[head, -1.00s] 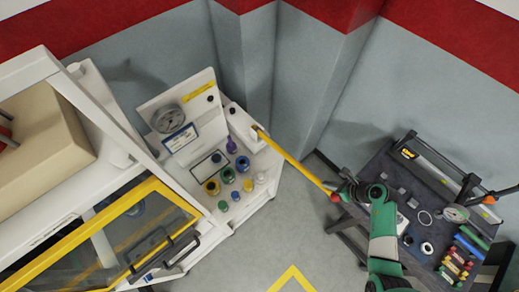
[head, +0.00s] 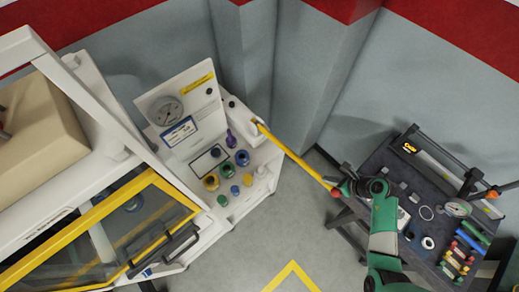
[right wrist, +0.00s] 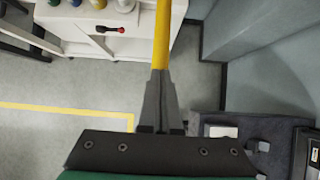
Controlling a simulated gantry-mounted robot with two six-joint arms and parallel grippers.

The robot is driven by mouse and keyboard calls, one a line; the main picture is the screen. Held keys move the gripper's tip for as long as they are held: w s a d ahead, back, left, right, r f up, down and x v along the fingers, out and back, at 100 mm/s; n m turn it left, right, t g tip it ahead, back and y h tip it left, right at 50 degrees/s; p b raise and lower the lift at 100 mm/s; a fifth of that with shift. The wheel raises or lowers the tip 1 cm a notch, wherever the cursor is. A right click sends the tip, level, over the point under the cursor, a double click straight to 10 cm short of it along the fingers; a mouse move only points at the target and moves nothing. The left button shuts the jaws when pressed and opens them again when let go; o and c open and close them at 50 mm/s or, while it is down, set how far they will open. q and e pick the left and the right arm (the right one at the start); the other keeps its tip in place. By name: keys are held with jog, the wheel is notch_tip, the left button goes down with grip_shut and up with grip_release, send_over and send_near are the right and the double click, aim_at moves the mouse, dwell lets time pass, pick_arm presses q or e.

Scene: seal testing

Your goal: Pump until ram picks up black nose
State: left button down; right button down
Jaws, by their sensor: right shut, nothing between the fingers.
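A long yellow pump lever (head: 295,156) slants from the white test console (head: 262,186) down to the right, with a red ball at its outer end (head: 336,192). My right gripper (head: 341,187) is at that end, its fingers shut. In the right wrist view the lever (right wrist: 162,35) runs away from the shut fingertips (right wrist: 160,76); they look close to or against it, but I see no grip. A round gauge (head: 166,111) is on the console panel; its reading is too small to tell. I cannot make out the ram or the black nose. My left gripper is not in view.
A white cabinet with a yellow-framed window (head: 105,225) stands at the left. Colored knobs (head: 227,170) cover the console top. A dark cart (head: 425,190) with rings, a gauge and colored pieces is at the right. Floor between is clear.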

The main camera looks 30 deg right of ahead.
jog(key=shift+f+b, duration=2.65)
jog(key=shift+f, duration=1.3)
notch_tip(320, 180, up, 6)
jog(key=p, duration=0.6)
notch_tip(320, 180, up, 4)
jog(key=shift+w+f+p, duration=0.1)
jog(key=shift+f+p, duration=0.1)
jog(key=shift+p, duration=0.15)
jog(key=shift+r, duration=0.55)
jog(key=v, duration=0.7)
jog(key=shift+r, duration=0.35)
